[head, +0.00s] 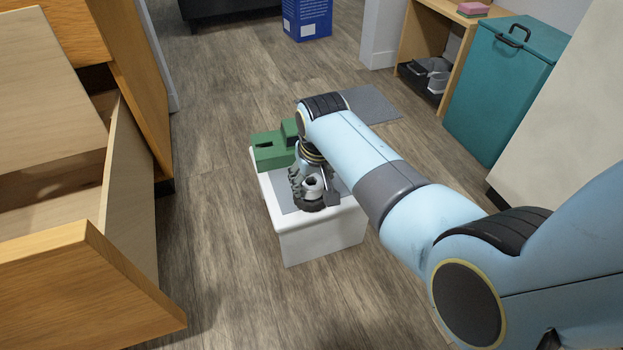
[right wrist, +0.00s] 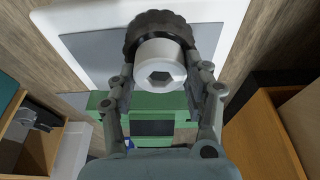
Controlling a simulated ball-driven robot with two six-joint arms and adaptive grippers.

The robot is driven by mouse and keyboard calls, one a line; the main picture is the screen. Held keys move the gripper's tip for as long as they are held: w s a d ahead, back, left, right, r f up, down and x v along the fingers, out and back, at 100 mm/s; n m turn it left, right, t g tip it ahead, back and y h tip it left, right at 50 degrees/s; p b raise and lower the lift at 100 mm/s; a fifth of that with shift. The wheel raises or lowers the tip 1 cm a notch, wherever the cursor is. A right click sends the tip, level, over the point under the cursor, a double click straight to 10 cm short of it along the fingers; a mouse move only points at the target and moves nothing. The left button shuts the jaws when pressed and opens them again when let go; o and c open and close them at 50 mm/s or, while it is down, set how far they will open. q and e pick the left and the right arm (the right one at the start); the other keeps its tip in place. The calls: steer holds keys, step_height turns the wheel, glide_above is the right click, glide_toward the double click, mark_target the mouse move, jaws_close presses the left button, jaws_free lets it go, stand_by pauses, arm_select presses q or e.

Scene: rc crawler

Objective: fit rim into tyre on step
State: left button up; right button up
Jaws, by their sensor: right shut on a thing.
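The white step (head: 320,239) stands on the floor with a grey mat on its top. The dark knobbly tyre (head: 297,191) is at the step top, and it also shows in the right wrist view (right wrist: 143,24). The pale rim (right wrist: 160,58), with a hexagonal recess in its end face, is right against the tyre; how deep it sits inside I cannot tell. My right gripper (right wrist: 160,80) is shut on the rim, one finger on each side, and reaches down over the step. It partly hides the tyre and rim in the head view. My left gripper is out of view.
A green block-shaped item (head: 268,152) sits at the step's far left edge, close to my right gripper. An open wooden drawer (head: 120,250) juts out at the left. A teal bin (head: 500,90) stands at the far right. Floor around the step is clear.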

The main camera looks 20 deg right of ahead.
steer(key=shift+s+f, duration=0.1)
steer(key=shift+f, duration=0.45)
steer(key=o, duration=1)
steer(key=shift+f, duration=0.2)
steer(key=shift+r, duration=0.15)
